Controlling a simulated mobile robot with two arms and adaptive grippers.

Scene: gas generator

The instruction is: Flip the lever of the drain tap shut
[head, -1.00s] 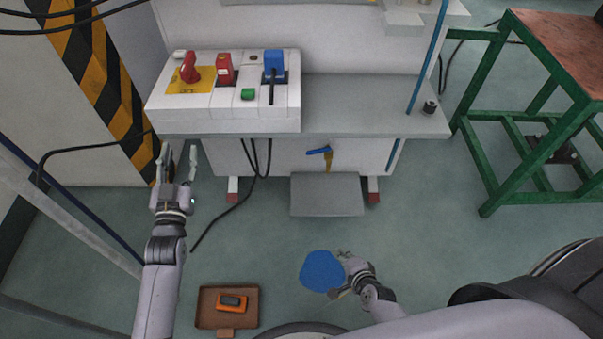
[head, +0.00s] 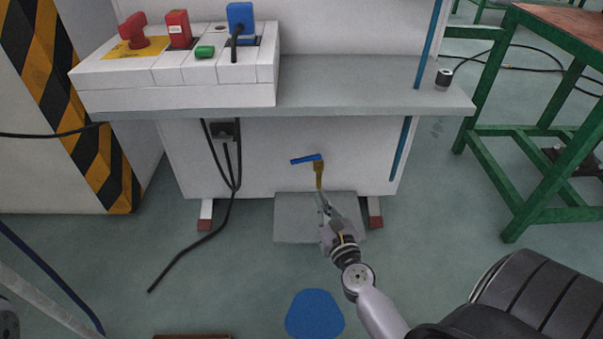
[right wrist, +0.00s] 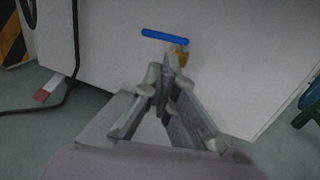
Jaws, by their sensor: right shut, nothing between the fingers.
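The drain tap has a brass body (head: 319,177) on the front of the white cabinet, with a blue lever (head: 306,159) on top. The lever lies roughly level and points left from the tap body. In the right wrist view the blue lever (right wrist: 165,37) and the brass body (right wrist: 181,56) are ahead of the fingers. My right gripper (head: 325,200) is shut and empty, just below the tap in the head view. I cannot tell whether its fingertips (right wrist: 163,72) touch the tap. My left gripper is out of view.
A grey tray (head: 292,222) lies on the floor under the tap. Black cables (head: 233,180) hang left of it. A worktop (head: 340,90) overhangs the cabinet. A green-framed table (head: 505,190) stands right. A blue patch (head: 314,315) is on the floor.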

